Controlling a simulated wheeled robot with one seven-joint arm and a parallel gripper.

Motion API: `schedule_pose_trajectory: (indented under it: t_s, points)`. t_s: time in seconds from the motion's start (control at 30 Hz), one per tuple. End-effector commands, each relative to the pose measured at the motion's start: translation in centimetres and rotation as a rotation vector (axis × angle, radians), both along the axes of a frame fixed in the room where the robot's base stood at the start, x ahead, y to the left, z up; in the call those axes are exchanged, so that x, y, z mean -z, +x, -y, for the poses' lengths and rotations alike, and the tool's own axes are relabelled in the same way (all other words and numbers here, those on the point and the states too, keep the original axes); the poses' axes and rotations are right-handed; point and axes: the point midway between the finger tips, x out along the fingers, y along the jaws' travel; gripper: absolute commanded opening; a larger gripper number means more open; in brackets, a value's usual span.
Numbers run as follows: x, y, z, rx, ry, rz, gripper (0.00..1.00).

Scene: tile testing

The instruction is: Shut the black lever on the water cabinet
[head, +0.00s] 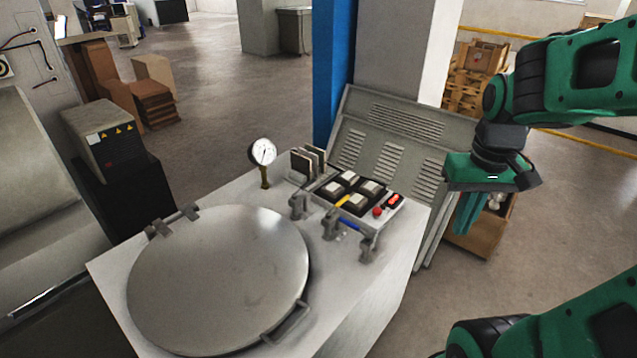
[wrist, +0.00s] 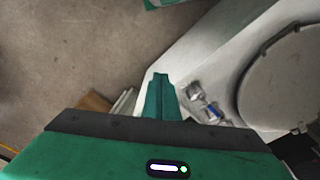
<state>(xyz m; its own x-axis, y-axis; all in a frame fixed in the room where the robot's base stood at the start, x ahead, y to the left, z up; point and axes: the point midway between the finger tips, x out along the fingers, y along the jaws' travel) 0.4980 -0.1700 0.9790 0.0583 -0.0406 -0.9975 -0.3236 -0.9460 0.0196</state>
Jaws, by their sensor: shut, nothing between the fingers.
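The water cabinet (head: 370,315) is a pale box with a large round grey lid (head: 215,280) lying flat on its top. Several small grey valve fittings (head: 367,248) stand along its right part. A blue handle (head: 350,224) and a yellow handle (head: 342,201) show among them; I cannot clearly pick out a black lever. My gripper (head: 466,216) is shut and empty, pointing down to the right of the cabinet, apart from it. In the wrist view my gripper (wrist: 160,85) shows beside the cabinet edge, with the blue handle (wrist: 213,110) to its right.
A pressure gauge (head: 262,153) stands on the cabinet top. A control panel (head: 355,195) with pale switches and a red button sits behind the fittings. Grey louvred panels (head: 385,150) lean by the blue pillar (head: 333,70). A wooden crate (head: 475,240) is below my gripper.

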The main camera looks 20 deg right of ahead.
Motion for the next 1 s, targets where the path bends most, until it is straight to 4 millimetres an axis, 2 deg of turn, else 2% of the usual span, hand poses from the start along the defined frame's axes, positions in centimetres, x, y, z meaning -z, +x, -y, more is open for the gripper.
schedule_pose_trajectory:
  t_s: [0.03, 0.1, 0.27, 0.4, 0.6, 0.7, 0.8, 1.0]
  points:
    - [0.2, 2.4, -0.1, -0.060, -0.009, 0.010, 0.00]
    - [0.4, 5.8, -0.5, -0.154, -0.020, 0.035, 0.00]
    - [1.6, 13.4, -2.2, -0.363, -0.025, 0.099, 0.00]
    - [3.1, 19.8, -4.6, -0.539, -0.012, 0.167, 0.00]
    - [5.6, 27.7, -8.9, -0.755, 0.028, 0.278, 0.00]
    - [6.5, 30.5, -10.8, -0.828, 0.048, 0.329, 0.00]
    - [7.0, 32.3, -12.1, -0.877, 0.062, 0.369, 0.00]
    - [7.4, 33.7, -13.2, -0.913, 0.074, 0.402, 0.00]
